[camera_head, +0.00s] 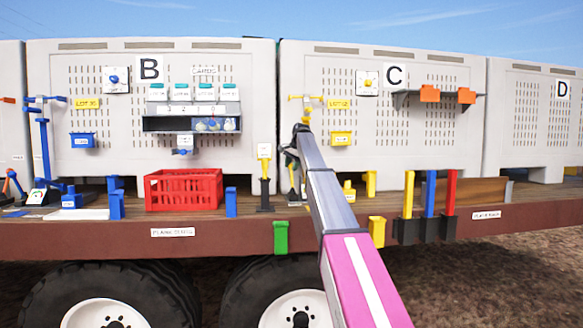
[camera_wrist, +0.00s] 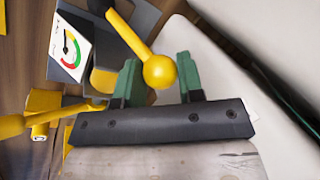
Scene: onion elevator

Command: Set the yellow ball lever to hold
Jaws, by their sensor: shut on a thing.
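The yellow ball lever (camera_wrist: 160,71) shows in the wrist view, with its ball between the two green fingers of my gripper (camera_wrist: 158,82). The gripper is shut on the ball. The lever's yellow rod runs from the ball up and to the left toward a dark grey mount. A gauge (camera_wrist: 70,47) with a green, yellow and red dial sits left of the lever. Its markings are too small to read. In the head view my gripper (camera_head: 292,152) is low in front of crate C, mostly behind my arm, and the lever cannot be made out there.
In the head view a red crate (camera_head: 184,190) stands on the deck to the left. Yellow, blue and red posts (camera_head: 428,194) stand to the right. A yellow bin (camera_head: 341,138) hangs on crate C. Yellow parts (camera_wrist: 42,115) lie close left in the wrist view.

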